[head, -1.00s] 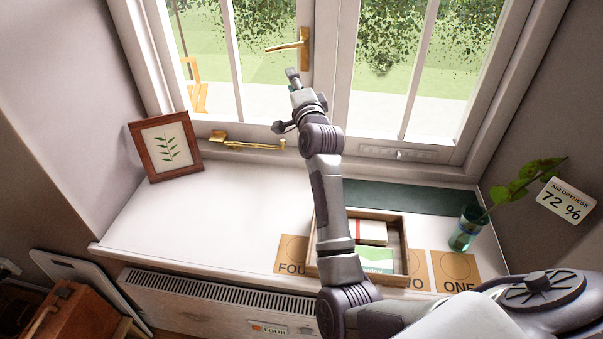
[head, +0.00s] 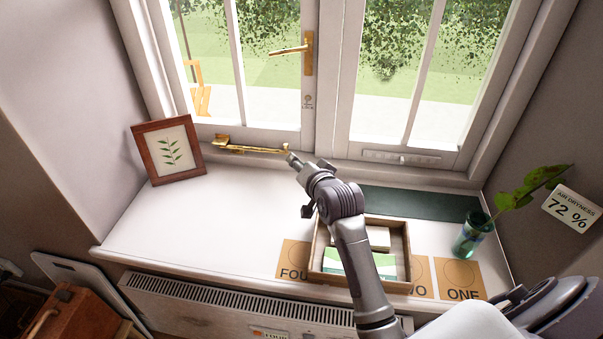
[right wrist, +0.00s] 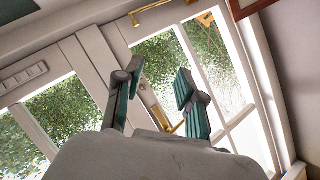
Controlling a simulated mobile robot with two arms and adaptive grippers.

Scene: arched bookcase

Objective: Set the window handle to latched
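The brass window handle (head: 290,50) is on the middle stile of the window. Its lever points left, nearly level, from an upright brass plate (head: 308,52). My right gripper (head: 292,159) is well below the handle, in front of the bottom window frame and near the end of the brass stay, apart from the handle. In the right wrist view, my right gripper (right wrist: 160,82) has its two teal-padded fingers spread with nothing between them. The handle (right wrist: 177,128) shows there beyond the fingers, partly hidden. My left gripper is not in view.
A brass stay (head: 250,147) lies along the bottom frame. A framed leaf picture (head: 169,149) stands at the left of the sill. A wooden tray (head: 398,287), numbered cards (head: 461,280) and a glass vase with a plant (head: 471,236) are at the right. The left sill is clear.

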